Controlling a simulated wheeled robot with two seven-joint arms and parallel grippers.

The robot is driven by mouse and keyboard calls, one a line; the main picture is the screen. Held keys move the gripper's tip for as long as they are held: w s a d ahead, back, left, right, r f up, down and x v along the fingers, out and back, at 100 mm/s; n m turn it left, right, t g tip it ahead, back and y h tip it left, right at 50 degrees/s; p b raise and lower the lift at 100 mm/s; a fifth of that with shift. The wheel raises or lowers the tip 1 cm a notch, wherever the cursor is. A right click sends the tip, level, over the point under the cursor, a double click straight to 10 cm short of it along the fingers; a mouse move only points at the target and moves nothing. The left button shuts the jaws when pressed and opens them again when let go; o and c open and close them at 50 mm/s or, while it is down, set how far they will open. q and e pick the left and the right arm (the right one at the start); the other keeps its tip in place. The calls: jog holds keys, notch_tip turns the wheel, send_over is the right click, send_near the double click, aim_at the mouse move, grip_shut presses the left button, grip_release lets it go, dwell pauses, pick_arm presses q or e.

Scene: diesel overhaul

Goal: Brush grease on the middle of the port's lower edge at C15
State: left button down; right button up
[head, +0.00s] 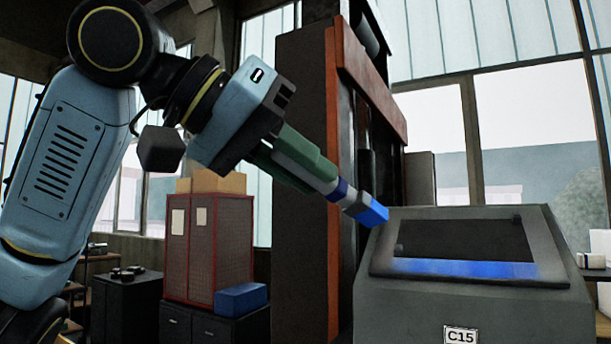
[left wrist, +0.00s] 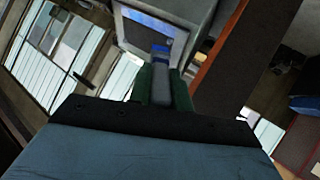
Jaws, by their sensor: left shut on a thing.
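A dark grey housing (head: 385,300) with a C15 label (head: 460,336) stands at the lower right of the head view. Its sloped face has a framed rectangular port (head: 460,240). Blue grease (head: 465,268) lies along the port's lower edge, across its middle. My left gripper (head: 312,168) has green fingers shut on the grey handle of a brush (head: 338,190). The blue brush tip (head: 374,214) points down right, by the housing's upper left corner in the picture; its depth gap is unclear. The left wrist view also shows the brush (left wrist: 160,62) before the port frame. My right gripper is not in view.
A tall dark press-like frame with an orange edge (head: 332,200) stands behind and left of the housing. A red mesh cabinet (head: 208,245) and a blue box (head: 241,298) are at the back left. Open air lies above the housing.

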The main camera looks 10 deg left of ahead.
aim_at(361, 206)
pick_arm(q)
jog(key=shift+s+a+r, duration=0.25)
jog(key=shift+s+r, duration=0.65)
jog(key=shift+r, duration=0.3)
jog(key=shift+w, duration=0.1)
dwell(0.9)
jog(key=w+f, duration=0.1)
jog(key=w+f+b, duration=0.1)
jog(key=f, duration=0.1)
jog(key=w+d+f+b, duration=0.1)
jog(key=shift+f, duration=0.4)
jog(key=shift+w+d+f+b, duration=0.2)
jog(key=shift+w+f+b, duration=0.15)
jog(key=shift+w+f, duration=0.45)
jog(key=shift+w+d+f, duration=0.1)
jog(key=shift+w+f, duration=0.1)
jog(key=shift+f, duration=0.3)
jog(key=shift+d, duration=0.15)
